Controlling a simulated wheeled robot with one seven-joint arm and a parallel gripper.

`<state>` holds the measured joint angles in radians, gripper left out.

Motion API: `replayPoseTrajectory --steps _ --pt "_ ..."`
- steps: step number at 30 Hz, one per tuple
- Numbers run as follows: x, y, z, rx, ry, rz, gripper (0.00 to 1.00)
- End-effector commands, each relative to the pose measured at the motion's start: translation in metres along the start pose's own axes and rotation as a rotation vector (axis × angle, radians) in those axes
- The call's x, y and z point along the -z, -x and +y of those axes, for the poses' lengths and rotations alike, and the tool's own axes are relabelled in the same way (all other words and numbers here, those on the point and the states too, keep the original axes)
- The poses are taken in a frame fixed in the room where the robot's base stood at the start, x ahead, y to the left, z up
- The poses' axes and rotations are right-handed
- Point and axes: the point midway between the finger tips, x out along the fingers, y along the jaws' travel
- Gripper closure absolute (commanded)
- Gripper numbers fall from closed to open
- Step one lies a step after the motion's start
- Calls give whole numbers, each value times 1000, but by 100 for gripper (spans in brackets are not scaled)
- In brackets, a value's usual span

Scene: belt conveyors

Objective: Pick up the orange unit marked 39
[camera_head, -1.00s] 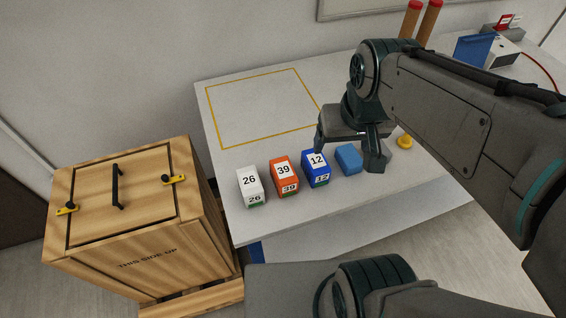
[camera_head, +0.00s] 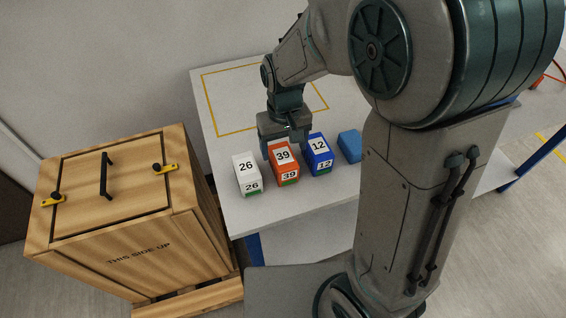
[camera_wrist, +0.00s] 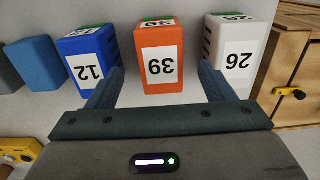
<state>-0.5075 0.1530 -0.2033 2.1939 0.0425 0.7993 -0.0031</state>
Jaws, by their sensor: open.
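The orange unit marked 39 (camera_head: 283,172) stands on the white table, between a white unit marked 26 (camera_head: 247,180) and a blue unit marked 12 (camera_head: 318,160). It also shows in the wrist view (camera_wrist: 160,88), upside down and centred ahead of the jaws. My gripper (camera_head: 284,145) is at the orange unit's far side in the head view. In the wrist view my gripper (camera_wrist: 163,88) is open, one finger towards the gap on each side of the orange unit. The fingers look empty; whether they touch the units I cannot tell.
A plain blue block (camera_head: 350,145) stands right of the blue unit. A wooden crate (camera_head: 125,215) is left of the table. A yellow outlined area (camera_head: 228,133) on the table is empty in its visible part. Neighbouring units leave narrow gaps.

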Motion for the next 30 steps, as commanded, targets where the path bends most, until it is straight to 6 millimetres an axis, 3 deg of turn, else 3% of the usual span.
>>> replayPoseTrajectory --steps 3,11,21,30 --pt "0 -19 0 0 0 -3 25" --pt "1 -35 0 0 0 -3 25" --pt "4 -76 -1 -1 0 -2 25" --pt "4 -80 -1 -1 0 1 25"
